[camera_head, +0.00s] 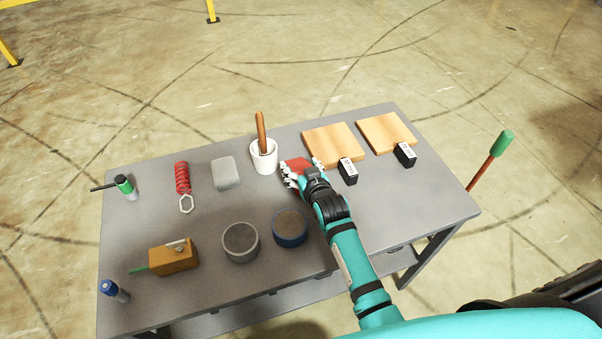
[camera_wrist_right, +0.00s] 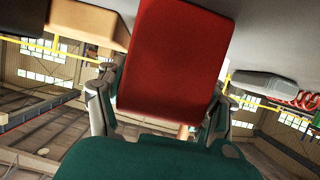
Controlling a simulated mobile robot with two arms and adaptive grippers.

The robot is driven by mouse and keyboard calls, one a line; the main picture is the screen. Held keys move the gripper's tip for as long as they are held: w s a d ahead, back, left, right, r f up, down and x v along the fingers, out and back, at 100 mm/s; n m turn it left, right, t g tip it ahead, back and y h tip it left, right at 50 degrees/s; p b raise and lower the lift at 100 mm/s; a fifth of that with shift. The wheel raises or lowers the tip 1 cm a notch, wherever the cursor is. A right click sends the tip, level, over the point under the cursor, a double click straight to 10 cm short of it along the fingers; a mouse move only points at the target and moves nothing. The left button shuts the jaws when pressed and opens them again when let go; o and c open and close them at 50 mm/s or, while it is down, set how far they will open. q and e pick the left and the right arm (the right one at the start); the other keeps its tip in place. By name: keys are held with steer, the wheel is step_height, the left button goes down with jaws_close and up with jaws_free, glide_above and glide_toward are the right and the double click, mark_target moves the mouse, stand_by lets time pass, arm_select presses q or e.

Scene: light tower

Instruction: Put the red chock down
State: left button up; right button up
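The red chock (camera_head: 296,165) is between the fingers of my right gripper (camera_head: 304,172), over the grey table (camera_head: 220,288), just right of the white cup. In the right wrist view the red chock (camera_wrist_right: 172,60) fills the upper middle, with the fingers of my right gripper (camera_wrist_right: 160,112) against both its sides. My right gripper is shut on it. The gripper partly hides the chock in the head view. I cannot tell whether the chock touches the tabletop. My left gripper is not in view.
A white cup (camera_head: 264,160) with a brown handle stands left of the gripper. Two wooden boards (camera_head: 334,143) (camera_head: 386,132) and two black blocks (camera_head: 348,172) (camera_head: 405,155) lie to the right. Two round tins (camera_head: 241,243) (camera_head: 290,228) stand nearer. The table's right front is clear.

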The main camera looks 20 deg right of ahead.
steer(key=shift+w+r, duration=0.1)
steer(key=c, duration=1.3)
